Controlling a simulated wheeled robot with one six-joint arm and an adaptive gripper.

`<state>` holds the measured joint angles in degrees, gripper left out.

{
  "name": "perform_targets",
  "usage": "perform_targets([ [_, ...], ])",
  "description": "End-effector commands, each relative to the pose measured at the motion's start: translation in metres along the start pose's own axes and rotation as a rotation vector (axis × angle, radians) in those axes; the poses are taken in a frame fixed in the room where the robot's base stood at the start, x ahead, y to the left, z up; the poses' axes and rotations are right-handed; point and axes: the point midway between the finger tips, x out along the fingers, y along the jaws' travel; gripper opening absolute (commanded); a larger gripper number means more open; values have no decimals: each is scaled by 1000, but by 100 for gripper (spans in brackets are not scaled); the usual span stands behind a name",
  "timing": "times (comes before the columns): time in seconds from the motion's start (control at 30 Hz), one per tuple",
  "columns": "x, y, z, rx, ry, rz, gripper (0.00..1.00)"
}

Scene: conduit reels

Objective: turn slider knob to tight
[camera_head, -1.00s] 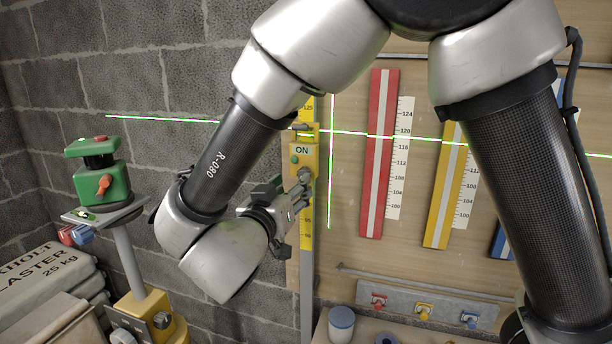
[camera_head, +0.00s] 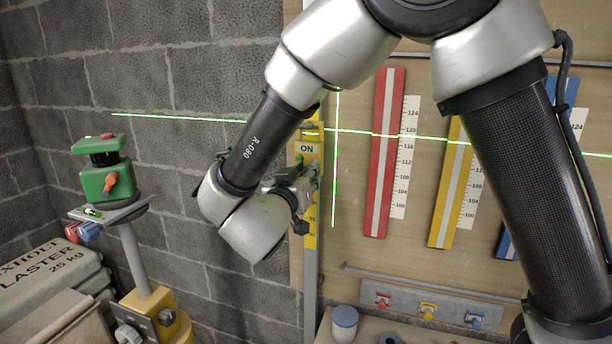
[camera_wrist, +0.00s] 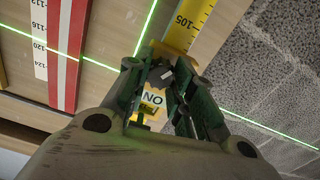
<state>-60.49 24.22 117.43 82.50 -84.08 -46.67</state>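A yellow slider (camera_head: 306,163) with an ON label sits on a yellow graduated staff. In the wrist view the slider (camera_wrist: 166,52) shows the label upside down and a grey knob (camera_wrist: 160,75) with a pale pointer mark. My gripper (camera_head: 305,178) is at the slider, just below the label. In the wrist view the two dark fingers of my gripper (camera_wrist: 159,72) stand on either side of the knob, very near it. I cannot tell whether they press on it. In the head view the fingers hide the knob. No tight mark can be read.
A red scale board (camera_head: 383,150) and a yellow one (camera_head: 446,190) hang on the wooden panel to the right. A green laser unit (camera_head: 106,178) stands on a post at left, near plaster bags (camera_head: 50,265). A small jar (camera_head: 344,322) stands below. Green laser lines cross the wall.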

Motion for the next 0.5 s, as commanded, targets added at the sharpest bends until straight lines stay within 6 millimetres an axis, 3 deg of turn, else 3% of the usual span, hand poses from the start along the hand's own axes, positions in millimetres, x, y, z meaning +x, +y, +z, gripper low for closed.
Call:
perform_targets([
  [0.07,0,0,0,0,0,0,0],
  [0.5,0,0,0,73,1,0,0],
])
